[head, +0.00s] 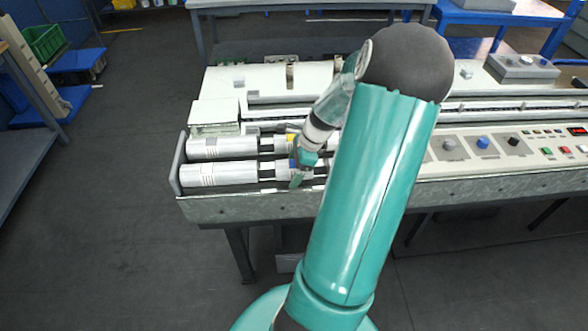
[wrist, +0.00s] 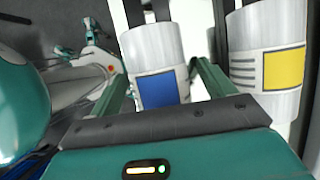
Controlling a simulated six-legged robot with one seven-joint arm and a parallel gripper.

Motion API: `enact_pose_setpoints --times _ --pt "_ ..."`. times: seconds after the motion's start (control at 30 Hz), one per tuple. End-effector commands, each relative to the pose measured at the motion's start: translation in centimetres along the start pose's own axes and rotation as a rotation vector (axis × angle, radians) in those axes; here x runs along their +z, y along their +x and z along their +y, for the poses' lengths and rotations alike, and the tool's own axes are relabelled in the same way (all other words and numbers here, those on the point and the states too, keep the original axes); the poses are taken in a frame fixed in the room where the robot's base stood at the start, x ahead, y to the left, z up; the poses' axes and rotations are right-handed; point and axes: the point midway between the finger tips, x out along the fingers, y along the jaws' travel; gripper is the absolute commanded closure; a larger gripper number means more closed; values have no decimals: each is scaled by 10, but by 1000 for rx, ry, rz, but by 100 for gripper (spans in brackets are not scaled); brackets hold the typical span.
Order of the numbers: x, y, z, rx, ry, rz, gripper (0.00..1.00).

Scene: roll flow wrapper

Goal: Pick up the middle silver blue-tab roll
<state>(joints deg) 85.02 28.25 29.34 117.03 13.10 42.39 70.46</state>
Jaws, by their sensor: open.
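The silver roll with a blue tab (wrist: 152,50) shows in the wrist view between the two fingers of my gripper (wrist: 160,74). My gripper is open, with one finger on each side of the roll; I cannot tell whether either touches it. In the head view, this blue-tab roll (head: 282,171) lies in the front row, partly hidden by my gripper (head: 304,172). A silver roll with a yellow tab (wrist: 264,45) stands to the right in the wrist view. In the head view, the yellow-tab roll (head: 280,144) is in the row behind.
Larger silver rolls lie to the left, one in front (head: 220,175) and one behind (head: 222,148), with dark gaps beside them. A metal front rail (head: 250,207) borders the machine. A control panel (head: 515,145) with buttons lies to the right. My arm hides the machine's middle.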

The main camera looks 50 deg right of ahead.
Motion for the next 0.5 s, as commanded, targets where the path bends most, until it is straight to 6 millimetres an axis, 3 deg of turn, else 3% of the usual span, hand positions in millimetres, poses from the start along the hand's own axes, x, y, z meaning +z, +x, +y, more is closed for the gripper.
enact_pose_setpoints --times 0.5 --pt "-2 4 0 0 -1 0 18"
